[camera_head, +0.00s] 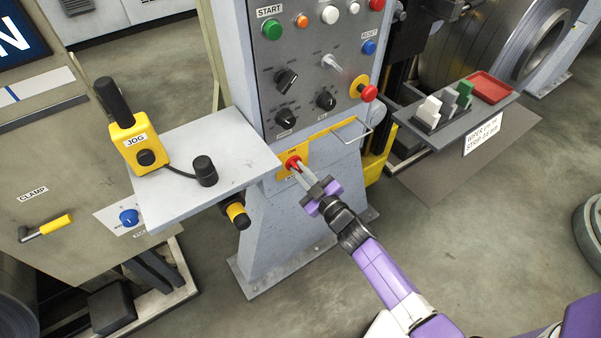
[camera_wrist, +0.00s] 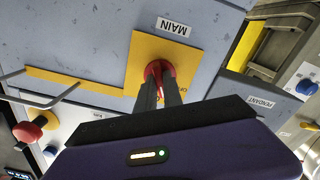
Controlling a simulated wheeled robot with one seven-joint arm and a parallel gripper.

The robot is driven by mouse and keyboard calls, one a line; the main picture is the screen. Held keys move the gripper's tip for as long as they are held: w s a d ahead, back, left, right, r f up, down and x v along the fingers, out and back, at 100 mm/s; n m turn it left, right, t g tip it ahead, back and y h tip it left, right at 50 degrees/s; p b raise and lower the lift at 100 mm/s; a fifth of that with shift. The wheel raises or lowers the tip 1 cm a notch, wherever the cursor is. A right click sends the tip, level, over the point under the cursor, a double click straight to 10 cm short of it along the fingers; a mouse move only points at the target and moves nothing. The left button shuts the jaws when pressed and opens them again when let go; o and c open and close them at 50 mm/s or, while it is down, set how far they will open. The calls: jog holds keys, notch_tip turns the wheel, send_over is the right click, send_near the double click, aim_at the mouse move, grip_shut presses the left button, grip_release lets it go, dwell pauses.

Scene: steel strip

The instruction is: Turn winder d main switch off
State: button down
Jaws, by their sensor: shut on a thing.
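The main switch is a red knob (camera_head: 292,162) on a yellow plate (camera_head: 284,152), low on the front of the grey control column. It also shows in the wrist view as a red knob (camera_wrist: 158,72) on a yellow square (camera_wrist: 150,50), beside an upside-down MAIN label (camera_wrist: 174,27). My gripper (camera_head: 298,168) reaches it from the lower right. Its two dark fingers (camera_wrist: 160,88) are shut on the red knob and hide part of it. The knob's exact angle and most of its position marks are hidden.
A grey shelf (camera_head: 215,150) with a yellow JOG pendant (camera_head: 138,145) juts out left of the switch. Above are the panel's buttons and a red emergency knob (camera_head: 368,93). Open floor (camera_head: 450,240) lies to the right.

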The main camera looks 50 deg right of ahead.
jog(key=n+b, duration=0.2)
jog(key=n, duration=0.4)
jog(key=shift+f, duration=0.1)
jog(key=n+b, duration=0.1)
jog(key=n, duration=0.5)
dwell(0.4)
jog(key=c, duration=1.5)
grip_release()
jog(key=shift+b+v, duration=1.05)
jog(key=shift+v, duration=2.9)
